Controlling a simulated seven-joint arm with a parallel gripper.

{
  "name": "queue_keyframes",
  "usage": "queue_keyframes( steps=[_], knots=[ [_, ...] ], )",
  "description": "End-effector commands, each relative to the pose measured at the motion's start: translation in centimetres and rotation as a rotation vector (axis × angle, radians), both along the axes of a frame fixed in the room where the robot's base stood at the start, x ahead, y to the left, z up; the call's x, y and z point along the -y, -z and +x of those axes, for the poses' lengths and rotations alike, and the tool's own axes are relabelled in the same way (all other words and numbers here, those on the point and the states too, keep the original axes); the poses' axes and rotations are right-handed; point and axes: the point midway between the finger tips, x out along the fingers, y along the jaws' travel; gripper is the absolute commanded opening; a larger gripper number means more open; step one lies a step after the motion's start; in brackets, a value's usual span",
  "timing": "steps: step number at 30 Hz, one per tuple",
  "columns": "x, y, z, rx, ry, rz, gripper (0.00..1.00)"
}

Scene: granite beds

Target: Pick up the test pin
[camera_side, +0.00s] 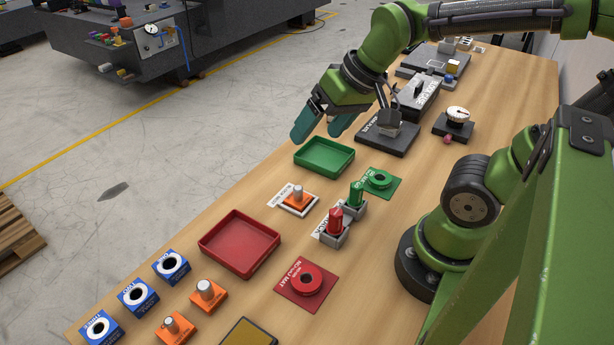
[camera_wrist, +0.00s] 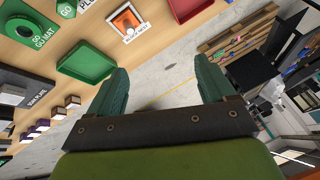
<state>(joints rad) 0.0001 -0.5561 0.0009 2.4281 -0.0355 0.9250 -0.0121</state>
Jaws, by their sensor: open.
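A silver pin (camera_side: 298,191) stands upright in an orange block (camera_side: 293,203) on a white labelled plate; the label is too small to read surely, so I cannot tell if this is the test pin. The orange block also shows at the top of the wrist view (camera_wrist: 126,20). Two more silver pins, (camera_side: 207,287) and (camera_side: 174,322), stand in orange blocks near the front of the bench. My gripper (camera_side: 325,122) is open and empty, above and beyond the green tray, well apart from every pin. In the wrist view its teal fingers (camera_wrist: 162,66) are spread with floor behind them.
A green tray (camera_side: 324,168) and red tray (camera_side: 275,233) lie along the bench's left edge. Green (camera_side: 357,193) and red (camera_side: 336,220) gauges stand upright near the green mat (camera_side: 390,187) and red mat (camera_side: 323,301). Blue ring blocks (camera_side: 137,297) line the front left.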

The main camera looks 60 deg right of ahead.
Motion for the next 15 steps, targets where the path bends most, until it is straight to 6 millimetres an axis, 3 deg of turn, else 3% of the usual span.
queue_keyframes(
  steps=[9,15],
  knots=[
    [1.7,4.3,5.8,-0.339,-0.186,-0.153,0.83],
    [2.7,4.9,7.8,-0.444,-0.299,-0.223,0.83]
  ],
)
